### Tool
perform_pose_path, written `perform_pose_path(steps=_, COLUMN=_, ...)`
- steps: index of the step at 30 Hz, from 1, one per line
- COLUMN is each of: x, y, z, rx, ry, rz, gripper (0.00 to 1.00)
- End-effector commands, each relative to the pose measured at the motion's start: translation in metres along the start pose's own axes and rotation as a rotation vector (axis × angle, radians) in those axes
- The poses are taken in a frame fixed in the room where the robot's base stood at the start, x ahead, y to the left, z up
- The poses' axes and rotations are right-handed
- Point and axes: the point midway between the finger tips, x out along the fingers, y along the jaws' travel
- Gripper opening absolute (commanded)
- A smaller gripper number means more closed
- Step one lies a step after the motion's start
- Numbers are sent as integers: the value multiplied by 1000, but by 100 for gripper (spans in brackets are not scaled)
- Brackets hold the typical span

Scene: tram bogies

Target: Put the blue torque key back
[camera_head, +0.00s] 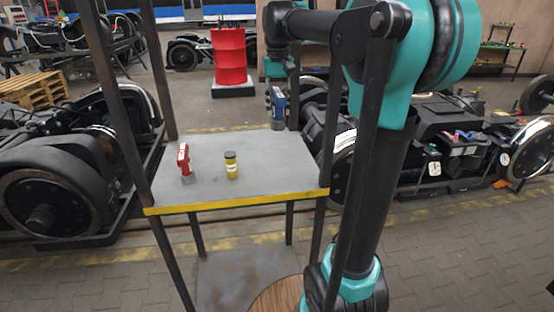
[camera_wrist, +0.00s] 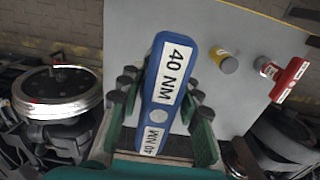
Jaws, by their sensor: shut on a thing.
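The blue torque key (camera_wrist: 169,65) fills the middle of the wrist view, with white "40 NM" labels on its face. My gripper (camera_wrist: 162,92) is shut on it, with dark finger pads on both sides. In the head view the key (camera_head: 279,104) hangs upright below my gripper (camera_head: 277,86), at the far right corner of the grey table (camera_head: 265,165). From these views I cannot tell whether its lower end touches the tabletop. A red tool (camera_head: 184,160) stands upright at the table's left, also in the wrist view (camera_wrist: 291,78).
A yellow can with a dark lid (camera_head: 231,166) stands mid-table. The table has a yellow front edge and dark corner posts (camera_head: 108,95). Bogies flank it on the left (camera_head: 50,185) and right (camera_head: 440,140). A red barrel (camera_head: 229,58) stands behind. The table's right half is bare.

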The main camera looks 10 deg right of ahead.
Motion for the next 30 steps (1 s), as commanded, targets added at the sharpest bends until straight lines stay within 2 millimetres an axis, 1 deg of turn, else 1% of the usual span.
perform_pose_path(steps=1, x=12, y=0, z=0, rx=0, ry=0, rz=0, gripper=0)
perform_pose_path(steps=3, x=30, y=0, z=0, rx=0, ry=0, rz=0, gripper=0)
perform_pose_path(steps=9, x=77, y=-1, z=0, rx=0, ry=0, rz=0, gripper=0)
perform_pose_path(steps=12, x=100, y=-1, z=0, rx=0, ry=0, rz=0, gripper=0)
perform_pose_path(steps=15, x=118, y=-1, z=0, rx=0, ry=0, rz=0, gripper=0)
perform_pose_path(steps=18, x=130, y=-1, z=0, rx=0, ry=0, rz=0, gripper=0)
perform_pose_path(steps=23, x=141, y=-1, z=0, rx=0, ry=0, rz=0, gripper=0)
perform_pose_path(steps=27, x=160, y=-2, z=0, rx=0, ry=0, rz=0, gripper=0)
perform_pose_path(steps=30, x=170, y=-2, z=0, rx=0, ry=0, rz=0, gripper=0)
